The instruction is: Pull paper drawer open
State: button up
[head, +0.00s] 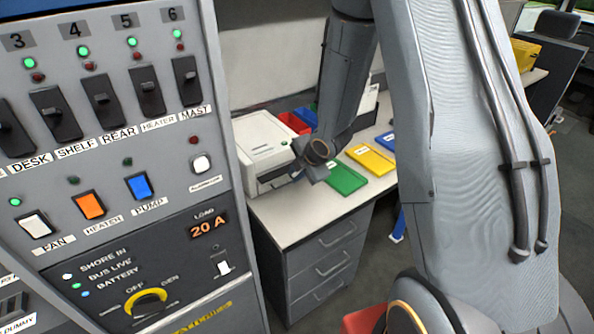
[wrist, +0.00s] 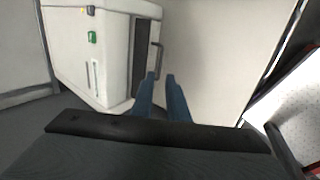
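The white printer (head: 263,146) stands on the desk behind the control panel, with a green light on its top. It also shows in the wrist view (wrist: 75,45). There its front has a dark recessed drawer face (wrist: 143,60) with a grey bar handle (wrist: 157,62). The paper drawer looks shut. My gripper (wrist: 161,76) has two blue fingers with a narrow gap between them, and I see nothing held in it. The fingertips are close to the lower end of the handle; whether they touch it I cannot tell. In the head view my wrist hides part of the printer front.
Green (head: 343,178), yellow (head: 371,160) and blue (head: 388,139) folders lie on the desk (head: 290,212) right of the printer. A red bin (head: 295,122) stands behind. The switch panel (head: 120,150) fills the left. A grey drawer cabinet (head: 325,262) is under the desk.

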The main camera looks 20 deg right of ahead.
aim_at(285, 185)
jog(key=shift+b+x, duration=2.9)
jog(key=shift+x, duration=1.55)
grip_shut()
jog(key=shift+s+d+b, duration=0.3)
jog(key=shift+s+d, duration=0.2)
jog(key=shift+s, duration=1.05)
jog(key=shift+s+d+b, duration=0.35)
jog(key=shift+s+d, duration=0.2)
jog(key=shift+s, duration=1.05)
jog(key=shift+s+d+b, duration=0.3)
jog(key=shift+s+d, duration=0.2)
jog(key=shift+s, duration=1.05)
jog(key=shift+s+d+b, duration=0.1)
jog(key=shift+s+d, duration=0.3)
jog(key=shift+s, duration=0.8)
jog(key=shift+s+d+b, duration=0.15)
jog(key=shift+s+d, duration=0.2)
jog(key=shift+s, duration=0.85)
jog(key=shift+s+d+b, duration=0.1)
jog(key=shift+s+d, duration=0.3)
jog(key=shift+s, duration=0.8)
jog(key=shift+s+d+p, duration=0.2)
jog(key=shift+s+p, duration=0.3)
jog(key=shift+p, duration=0.1)
jog(key=shift+s+d+p, duration=0.15)
jog(key=shift+s+p, duration=0.35)
jog(key=shift+p, duration=0.05)
jog(key=shift+s, duration=0.1)
